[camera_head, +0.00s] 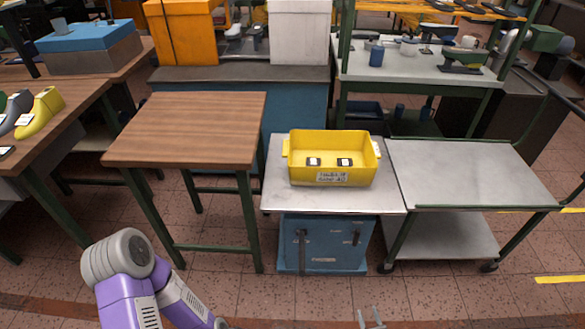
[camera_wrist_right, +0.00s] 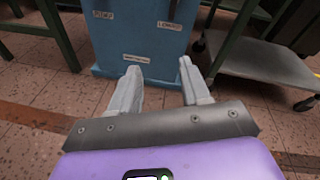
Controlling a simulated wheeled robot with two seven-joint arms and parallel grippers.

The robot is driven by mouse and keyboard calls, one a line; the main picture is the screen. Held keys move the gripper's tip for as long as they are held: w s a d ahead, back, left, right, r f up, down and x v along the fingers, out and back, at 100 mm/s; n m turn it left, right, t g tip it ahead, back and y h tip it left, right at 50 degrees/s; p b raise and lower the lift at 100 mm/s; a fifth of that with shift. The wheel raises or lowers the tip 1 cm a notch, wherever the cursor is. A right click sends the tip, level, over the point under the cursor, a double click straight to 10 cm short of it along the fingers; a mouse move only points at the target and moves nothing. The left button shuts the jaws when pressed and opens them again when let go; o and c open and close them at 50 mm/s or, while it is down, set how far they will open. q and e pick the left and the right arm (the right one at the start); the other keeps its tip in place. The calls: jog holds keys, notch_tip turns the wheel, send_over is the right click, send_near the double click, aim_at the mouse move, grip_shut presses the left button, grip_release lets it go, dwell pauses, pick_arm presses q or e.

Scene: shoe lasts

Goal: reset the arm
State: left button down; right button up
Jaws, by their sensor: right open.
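My right gripper (camera_head: 371,316) shows only as two pale fingertips at the bottom edge of the head view. In the right wrist view its fingers (camera_wrist_right: 161,88) are apart, with nothing between them. It is low in front of the blue cabinet (camera_head: 325,244). The cabinet also shows beyond the fingers in the right wrist view (camera_wrist_right: 140,42). My left arm (camera_head: 128,275), purple and grey, is bent at the lower left of the head view. Its gripper is out of the picture.
A yellow bin (camera_head: 329,160) with dark, white-tagged items inside stands on a grey top above the cabinet. A bare wooden table (camera_head: 187,127) is to its left, a bare metal cart (camera_head: 470,172) to its right. Shoe lasts (camera_head: 40,112) lie at far left. The foreground floor is clear.

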jog(key=w+a+r+n+g+y+p, duration=0.2)
jog(key=a+r+n+g+y+p, duration=0.35)
jog(key=a+n, duration=0.7)
jog(key=s+a+r+n+g, duration=0.4)
jog(key=s+r+n+g, duration=0.1)
jog(key=s+r+n, duration=0.1)
jog(key=s+a+r+n+g+h+p, duration=0.1)
jog(key=s+a+r+n+g, duration=0.3)
jog(key=s+r+n, duration=0.3)
notch_tip(320, 180, up, 2)
jog(key=n+g, duration=0.1)
jog(key=n, duration=0.3)
jog(key=shift+s, duration=0.15)
